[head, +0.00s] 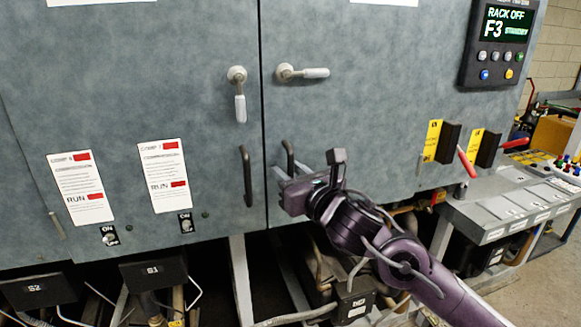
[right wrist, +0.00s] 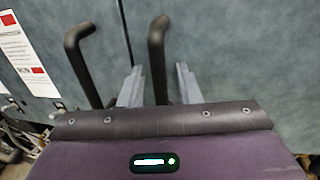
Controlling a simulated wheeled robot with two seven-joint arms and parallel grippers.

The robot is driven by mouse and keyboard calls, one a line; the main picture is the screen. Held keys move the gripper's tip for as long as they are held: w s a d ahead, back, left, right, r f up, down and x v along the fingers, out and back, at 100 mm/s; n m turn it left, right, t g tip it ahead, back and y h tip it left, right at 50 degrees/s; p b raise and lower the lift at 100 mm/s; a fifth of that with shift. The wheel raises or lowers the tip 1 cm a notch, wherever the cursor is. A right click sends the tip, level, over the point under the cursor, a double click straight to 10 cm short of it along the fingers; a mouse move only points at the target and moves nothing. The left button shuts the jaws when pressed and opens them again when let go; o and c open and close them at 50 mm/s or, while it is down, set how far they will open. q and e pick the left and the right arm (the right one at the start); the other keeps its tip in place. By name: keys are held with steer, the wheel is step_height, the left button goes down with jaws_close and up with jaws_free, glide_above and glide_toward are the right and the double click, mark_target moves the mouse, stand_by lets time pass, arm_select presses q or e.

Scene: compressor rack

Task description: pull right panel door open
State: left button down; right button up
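The right panel door (head: 365,110) is a grey-blue panel that looks shut, level with the left door along the seam. Its lever (head: 303,72) lies horizontal, pointing right. Its dark bar handle (head: 288,155) stands just right of the seam; in the right wrist view this handle (right wrist: 157,55) shows between my two pale fingers. My right gripper (head: 285,172) is at the handle's lower part, with its fingers apart (right wrist: 160,82). I see a gap on both sides of the handle, though contact lower down is hidden. My left gripper is not in view.
The left door (head: 130,100) has its own bar handle (head: 247,175) close beside, and a lever (head: 238,95) pointing down. A control display (head: 503,45) is at the upper right. Red-handled switches (head: 467,160) are on the right. Pipes and frame bars fill the space below.

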jaws_close()
stand_by(0.4)
